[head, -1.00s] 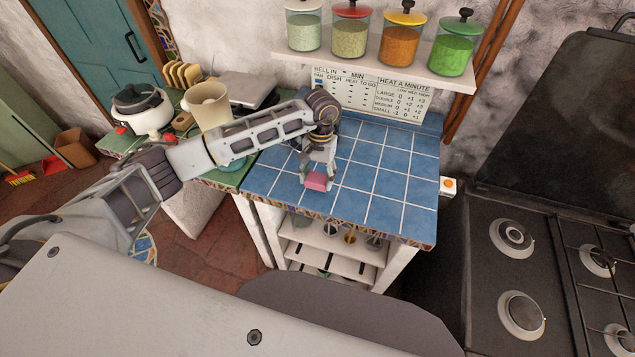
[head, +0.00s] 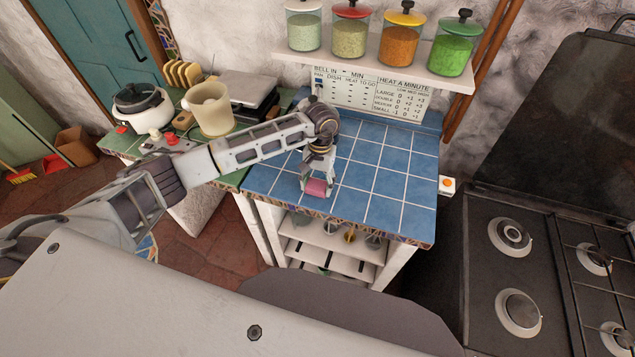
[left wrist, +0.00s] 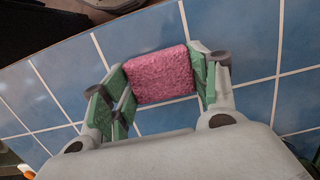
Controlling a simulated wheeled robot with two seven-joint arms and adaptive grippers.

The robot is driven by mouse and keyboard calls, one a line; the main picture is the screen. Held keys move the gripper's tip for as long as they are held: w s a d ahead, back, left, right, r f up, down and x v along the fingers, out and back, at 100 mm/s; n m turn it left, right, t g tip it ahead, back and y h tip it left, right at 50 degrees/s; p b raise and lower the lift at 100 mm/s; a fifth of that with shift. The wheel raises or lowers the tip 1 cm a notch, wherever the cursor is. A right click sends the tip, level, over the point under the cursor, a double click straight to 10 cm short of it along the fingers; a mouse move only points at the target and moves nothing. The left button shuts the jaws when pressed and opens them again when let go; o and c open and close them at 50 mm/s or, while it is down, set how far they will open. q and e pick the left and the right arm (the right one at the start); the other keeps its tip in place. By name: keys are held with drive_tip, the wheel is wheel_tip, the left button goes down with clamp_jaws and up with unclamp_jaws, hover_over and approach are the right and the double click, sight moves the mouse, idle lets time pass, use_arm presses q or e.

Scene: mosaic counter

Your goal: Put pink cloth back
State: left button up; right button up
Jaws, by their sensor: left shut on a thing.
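The pink cloth (head: 317,187) is a small folded block near the front edge of the blue tiled counter (head: 385,185). My left gripper (head: 318,182) is shut on it from above. In the left wrist view the pink cloth (left wrist: 158,74) sits between the green finger pads of the left gripper (left wrist: 160,84), over the blue tiles. I cannot tell whether the cloth touches the tiles. My right gripper is not in view.
A beige pitcher (head: 210,108), a white pot (head: 143,106) and a toast rack (head: 183,73) stand on the green counter at left. Jars line the wall shelf (head: 375,68). A stove (head: 545,270) is at right. The tiles right of the cloth are clear.

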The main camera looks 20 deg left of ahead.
sight(319, 180)
use_arm(q)
drive_tip(key=shift+f, duration=0.15)
drive_tip(key=o, duration=1)
drive_tip(key=shift+r, duration=0.2)
drive_tip(key=shift+r, duration=0.15)
drive_tip(key=shift+w+r+b, duration=0.3)
drive_tip(key=shift+r+b, duration=0.25)
drive_tip(key=shift+r, duration=1.35)
drive_tip(key=shift+w+r+b, duration=0.3)
drive_tip(key=shift+r+b, duration=0.2)
drive_tip(key=shift+r, duration=1.45)
drive_tip(key=shift+w+r+b, duration=0.3)
drive_tip(key=shift+r+b, duration=0.25)
drive_tip(key=shift+r, duration=1.35)
